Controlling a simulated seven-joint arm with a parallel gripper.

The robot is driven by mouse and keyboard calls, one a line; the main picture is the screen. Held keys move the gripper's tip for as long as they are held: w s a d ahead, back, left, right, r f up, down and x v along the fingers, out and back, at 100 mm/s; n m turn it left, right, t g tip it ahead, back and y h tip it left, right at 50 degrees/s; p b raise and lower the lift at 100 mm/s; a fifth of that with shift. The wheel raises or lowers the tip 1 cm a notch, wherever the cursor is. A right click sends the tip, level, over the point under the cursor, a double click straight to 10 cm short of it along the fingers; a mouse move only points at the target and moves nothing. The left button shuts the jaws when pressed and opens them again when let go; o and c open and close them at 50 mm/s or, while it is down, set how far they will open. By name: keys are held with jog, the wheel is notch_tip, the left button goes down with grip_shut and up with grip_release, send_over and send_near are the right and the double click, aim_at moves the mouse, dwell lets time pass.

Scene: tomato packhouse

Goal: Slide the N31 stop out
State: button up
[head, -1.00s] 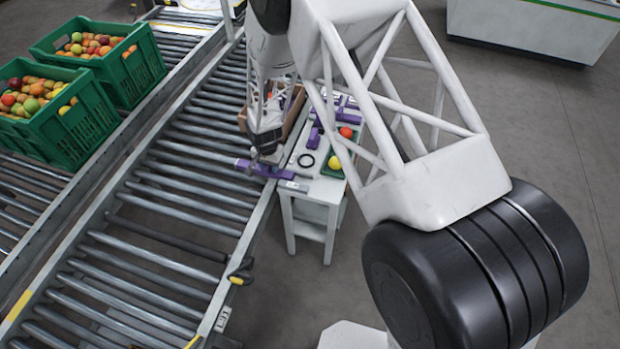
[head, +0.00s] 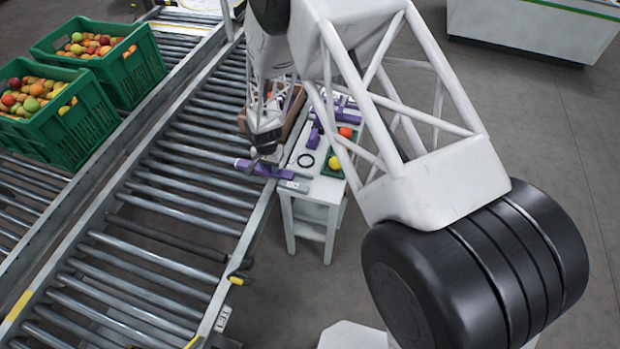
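A purple stop (head: 264,169) lies across the right rail of the roller conveyor, its left end over the rollers and its right end by a small white stand. Any N31 marking is too small to read. My gripper (head: 262,157) is right above the stop's middle, pointing down. Its fingers are small and partly hidden by my arm, so I cannot tell whether they are open, shut or touching the stop.
A brown box (head: 294,112) is behind my gripper. Green fruit crates (head: 62,148) stand on the left conveyor. Rollers (head: 185,205) ahead are empty.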

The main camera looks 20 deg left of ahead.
jog(key=shift+s+f, duration=0.4)
jog(key=shift+f, duration=0.2)
jog(key=shift+r, duration=0.1)
jog(key=shift+w+a+r, duration=0.15)
jog(key=shift+r, duration=0.85)
jog(key=shift+w+a+r, duration=0.1)
jog(key=shift+w+r, duration=0.05)
jog(key=shift+r, duration=1.45)
jog(key=shift+r, duration=0.15)
notch_tip(320, 180, up, 7)
